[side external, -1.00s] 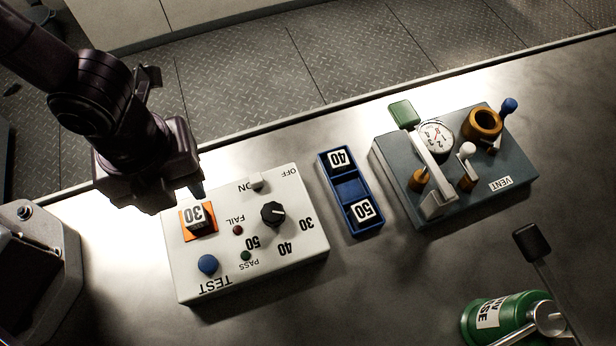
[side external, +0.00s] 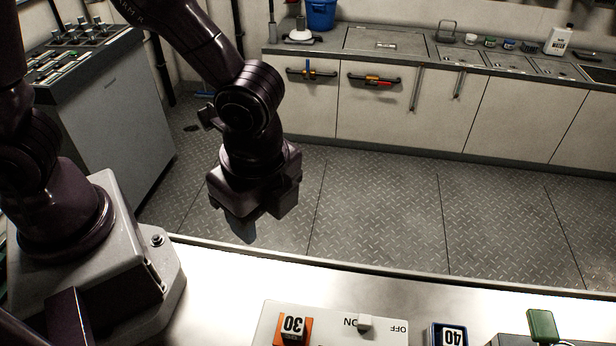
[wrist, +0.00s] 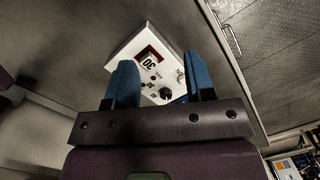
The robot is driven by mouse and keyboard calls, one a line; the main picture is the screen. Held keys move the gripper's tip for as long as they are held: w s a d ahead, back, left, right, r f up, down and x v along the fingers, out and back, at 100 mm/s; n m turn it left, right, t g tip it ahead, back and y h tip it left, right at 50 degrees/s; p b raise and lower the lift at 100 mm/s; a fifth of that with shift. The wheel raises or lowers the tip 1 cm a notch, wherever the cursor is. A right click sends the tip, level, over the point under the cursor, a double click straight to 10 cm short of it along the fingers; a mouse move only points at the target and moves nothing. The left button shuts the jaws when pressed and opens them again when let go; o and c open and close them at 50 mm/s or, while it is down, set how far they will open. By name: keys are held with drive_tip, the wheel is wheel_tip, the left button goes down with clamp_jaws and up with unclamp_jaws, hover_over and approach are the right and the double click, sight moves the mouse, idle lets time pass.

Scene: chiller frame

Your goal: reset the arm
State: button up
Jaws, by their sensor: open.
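My gripper (side external: 243,228) hangs from my dark arm in the side view, raised and clear of the bench. In the wrist view my gripper (wrist: 163,85) has its two blue fingers spread apart with nothing between them that it holds. The white test box (side external: 340,328) is on the bench below, cut off by the bottom edge of the side view. It also shows beyond the fingers in the wrist view (wrist: 128,47). The block marked 30 (side external: 293,328) sits in the orange square on that box, apart from my gripper.
The blue tray (side external: 437,334) with the block marked 40 (side external: 453,337) is right of the test box. A green-tipped lever (side external: 542,326) shows at the lower right. The bench edge (side external: 330,268) borders open floor. Cabinets (side external: 430,110) line the far wall.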

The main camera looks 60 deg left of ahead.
drive_tip(key=s+a+r+n+t, duration=0.1)
drive_tip(key=a+r+n+t, duration=0.1)
drive_tip(key=a+r+n, duration=0.5)
drive_tip(key=s+a+r+n+t+h, duration=0.1)
drive_tip(key=a+r+n+t, duration=0.2)
drive_tip(key=a+r+n, duration=0.5)
drive_tip(key=shift+s+a+r+t, duration=0.3)
drive_tip(key=shift+s+r, duration=0.05)
drive_tip(key=shift+r, duration=0.25)
drive_tip(key=shift+o, duration=1.2)
